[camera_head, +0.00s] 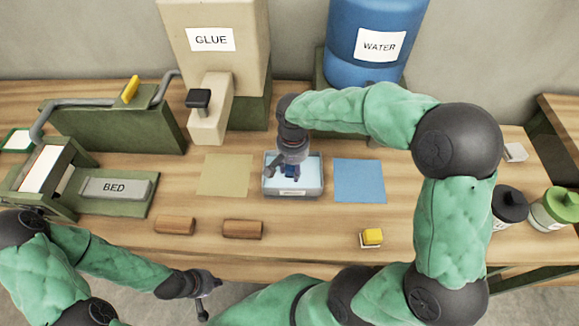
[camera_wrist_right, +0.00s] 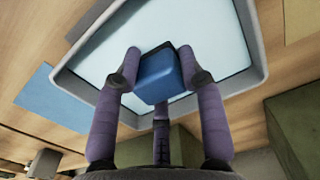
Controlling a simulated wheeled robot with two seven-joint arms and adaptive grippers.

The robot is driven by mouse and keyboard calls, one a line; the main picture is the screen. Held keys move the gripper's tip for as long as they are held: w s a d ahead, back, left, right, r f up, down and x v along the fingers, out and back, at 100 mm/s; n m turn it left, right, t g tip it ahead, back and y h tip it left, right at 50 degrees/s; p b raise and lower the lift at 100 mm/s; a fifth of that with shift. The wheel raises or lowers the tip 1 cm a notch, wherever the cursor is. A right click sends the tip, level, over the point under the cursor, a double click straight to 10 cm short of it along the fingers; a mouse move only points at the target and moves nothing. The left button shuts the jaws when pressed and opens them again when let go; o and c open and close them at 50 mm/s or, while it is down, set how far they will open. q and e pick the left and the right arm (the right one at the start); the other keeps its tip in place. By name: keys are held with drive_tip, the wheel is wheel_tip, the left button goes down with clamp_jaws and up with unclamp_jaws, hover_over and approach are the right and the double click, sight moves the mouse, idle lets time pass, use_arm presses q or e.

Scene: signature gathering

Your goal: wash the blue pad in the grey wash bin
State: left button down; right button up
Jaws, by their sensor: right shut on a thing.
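The grey wash bin (camera_head: 312,187) stands mid-table and holds pale liquid. Its rim and pale inside also fill the upper part of the right wrist view (camera_wrist_right: 258,40). My right gripper (camera_head: 290,171) points down into the bin. In the right wrist view its purple fingers (camera_wrist_right: 160,75) are shut on the blue pad (camera_wrist_right: 158,80), which is over or in the liquid; I cannot tell how deep. The pad (camera_head: 289,175) is mostly hidden by the fingers in the head view. My left gripper (camera_head: 210,297) is empty, its fingers spread, in front of the table's front edge.
A tan mat (camera_head: 225,175) lies left of the bin, a blue mat (camera_head: 359,181) right. Behind stand the glue dispenser (camera_head: 225,60) and water barrel (camera_head: 370,30). Two brown cylinders (camera_head: 175,225) (camera_head: 242,229) and a yellow-topped block (camera_head: 372,237) lie in front. The BED fixture (camera_head: 115,187) is left.

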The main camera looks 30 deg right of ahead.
drive_tip(key=shift+a, duration=0.15)
drive_tip(key=shift+w+a, duration=0.3)
drive_tip(key=shift+a, duration=0.05)
drive_tip(key=shift+s+d, duration=0.1)
drive_tip(key=shift+d, duration=0.05)
idle(0.4)
drive_tip(key=shift+s+d, duration=0.2)
drive_tip(key=shift+d, duration=0.15)
drive_tip(key=shift+w+a, duration=0.1)
drive_tip(key=shift+a, duration=0.1)
drive_tip(key=shift+w+a, duration=0.2)
drive_tip(key=shift+a, duration=0.1)
drive_tip(key=shift+d, duration=0.1)
idle(0.4)
drive_tip(key=shift+s+d, duration=0.35)
drive_tip(key=shift+d, duration=0.05)
drive_tip(key=shift+p, duration=0.3)
